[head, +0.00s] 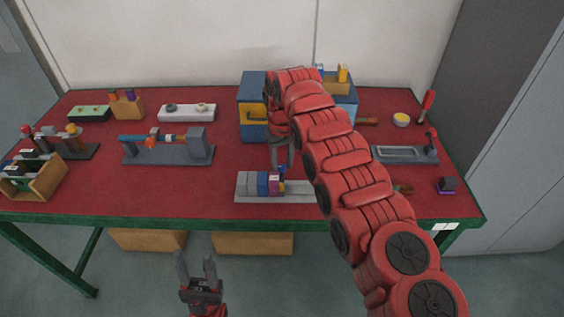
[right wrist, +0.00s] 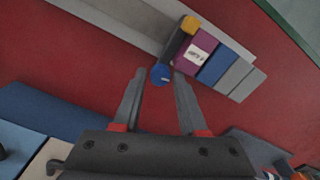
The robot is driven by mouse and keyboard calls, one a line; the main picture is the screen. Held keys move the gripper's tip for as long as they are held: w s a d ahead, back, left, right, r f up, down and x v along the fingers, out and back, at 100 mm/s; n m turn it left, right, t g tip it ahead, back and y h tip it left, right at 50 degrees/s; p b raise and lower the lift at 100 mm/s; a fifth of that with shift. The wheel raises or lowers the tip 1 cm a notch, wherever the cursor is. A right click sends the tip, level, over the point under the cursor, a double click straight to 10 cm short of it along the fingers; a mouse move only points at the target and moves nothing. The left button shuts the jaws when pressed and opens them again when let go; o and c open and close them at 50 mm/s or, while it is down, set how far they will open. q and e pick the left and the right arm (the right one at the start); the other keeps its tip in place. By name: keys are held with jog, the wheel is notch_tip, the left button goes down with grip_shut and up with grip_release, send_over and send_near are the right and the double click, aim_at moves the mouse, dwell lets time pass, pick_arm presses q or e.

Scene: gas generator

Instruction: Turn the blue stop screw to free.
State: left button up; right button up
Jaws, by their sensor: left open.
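The blue stop screw (head: 281,170) shows as a small blue knob above a grey rail fixture (head: 303,187). In the right wrist view the blue knob (right wrist: 161,75) has a dark stem leading to a yellow part (right wrist: 189,24). Beside it on the rail are grey, blue and purple blocks (right wrist: 201,51), the purple one with a white label. My right gripper (right wrist: 157,76) is open, its fingertips on either side of the knob with gaps visible. In the head view it (head: 281,163) points down just above the screw. My left gripper (head: 197,262) is open and empty in front of the table.
A blue cabinet (head: 252,105) stands behind my right gripper. A grey fixture with an orange part (head: 170,152) stands left, a grey tray fixture (head: 404,154) right. A wooden box (head: 38,182) sits at the left edge. Red table surface (head: 200,190) is clear left of the rail.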

jog(key=shift+o, duration=1.2)
jog(key=shift+f, duration=0.1)
